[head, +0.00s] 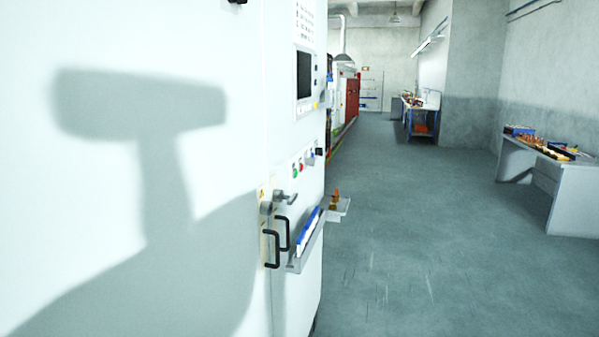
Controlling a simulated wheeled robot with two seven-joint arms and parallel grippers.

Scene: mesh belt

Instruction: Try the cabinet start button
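A large white cabinet (110,40) fills the left half of the head view, very close to me. Its control side shows at a steep angle at the cabinet's right part. A small panel there carries a green button (295,173) and a red button (300,167), with dark knobs to their right. I cannot read any label on the buttons. Above them is a dark screen (304,75) in a pale frame. Neither of my grippers is in view.
Black handles (270,249) and a rotary switch (267,208) stick out below the buttons. A narrow shelf with blue binders (309,230) juts out beside them. The grey floor (420,240) to the right is clear. A grey table (570,185) with parts stands at far right.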

